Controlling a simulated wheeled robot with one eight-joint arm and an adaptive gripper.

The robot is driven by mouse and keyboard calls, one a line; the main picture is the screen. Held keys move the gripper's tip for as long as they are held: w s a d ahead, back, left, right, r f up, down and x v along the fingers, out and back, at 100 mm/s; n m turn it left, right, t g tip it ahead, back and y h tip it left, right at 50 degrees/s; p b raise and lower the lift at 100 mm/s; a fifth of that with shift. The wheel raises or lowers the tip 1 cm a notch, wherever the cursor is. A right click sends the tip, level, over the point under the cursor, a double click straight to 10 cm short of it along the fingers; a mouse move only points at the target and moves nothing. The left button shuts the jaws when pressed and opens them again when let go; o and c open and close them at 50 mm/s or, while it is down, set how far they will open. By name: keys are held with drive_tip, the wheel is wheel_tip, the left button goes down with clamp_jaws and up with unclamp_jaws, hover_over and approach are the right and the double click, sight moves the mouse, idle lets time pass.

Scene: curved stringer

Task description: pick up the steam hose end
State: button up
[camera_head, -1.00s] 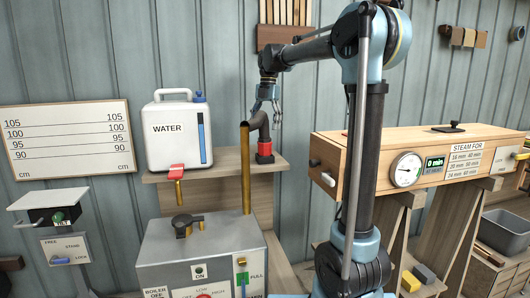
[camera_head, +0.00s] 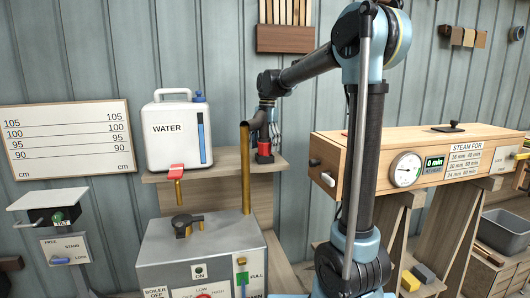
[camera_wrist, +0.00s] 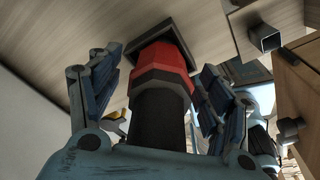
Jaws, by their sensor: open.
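The steam hose end is a dark grey hose with a red collar (camera_head: 265,149), standing on the wooden shelf just right of the brass pipe. In the wrist view the red collar (camera_wrist: 162,62) and the dark hose (camera_wrist: 158,118) lie between my two fingers. My gripper (camera_head: 267,128) is down around the hose, partly behind the brass pipe. In the wrist view my gripper (camera_wrist: 155,92) is open, with one finger on each side and visible gaps to the hose. The upper hose is largely hidden by my gripper in the head view.
The brass pipe (camera_head: 246,170) rises close on the left. A white water jug (camera_head: 178,134) stands on the shelf (camera_head: 228,165). The grey boiler (camera_head: 195,255) is in front below. A wooden steam box (camera_head: 365,145) with a gauge is at right.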

drive_tip(key=c, duration=1.3)
drive_tip(key=shift+r, duration=0.1)
drive_tip(key=shift+m, duration=0.6)
drive_tip(key=r, duration=0.8)
drive_tip(key=d+r, duration=0.1)
drive_tip(key=r, duration=1.5)
drive_tip(key=shift+w+d+r, duration=0.3)
drive_tip(key=shift+d+r, duration=0.05)
